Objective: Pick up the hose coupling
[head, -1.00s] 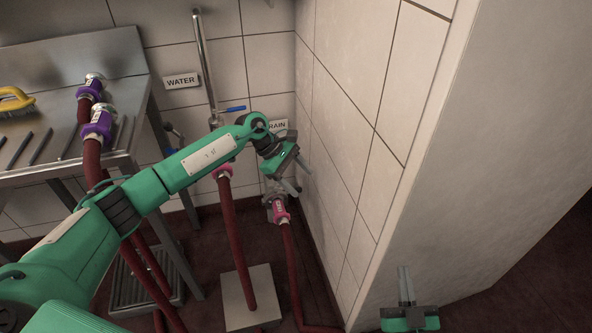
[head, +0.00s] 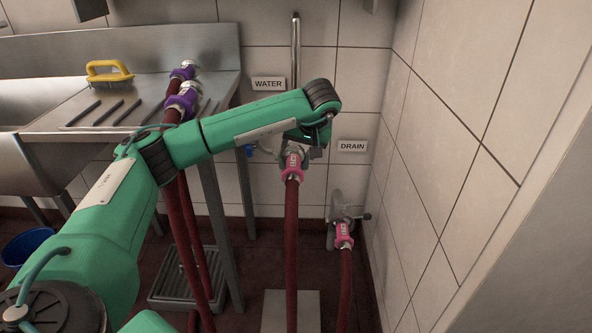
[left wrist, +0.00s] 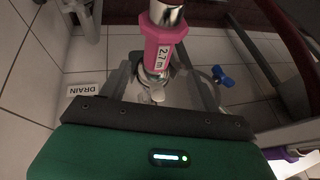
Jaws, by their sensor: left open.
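A pink hose coupling (head: 292,168) with a white label sits at the top of an upright red hose, below the WATER sign. In the left wrist view this pink coupling (left wrist: 163,45) reads "2.7 m" and has metal at both ends. My left gripper (head: 308,140) is at the coupling's upper end in the head view; the arm partly hides its fingers. In the left wrist view the open fingers of the left gripper (left wrist: 162,68) lie on either side of the coupling; contact cannot be told. A second pink coupling (head: 344,234) is on the low drain fitting. My right gripper is out of view.
Two purple couplings (head: 181,101) on red hoses rest at the steel counter's edge (head: 120,135). A yellow-handled brush (head: 108,70) lies on the counter. A blue valve lever (left wrist: 222,76) is beside the coupling. The tiled wall (head: 450,150) closes off the right.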

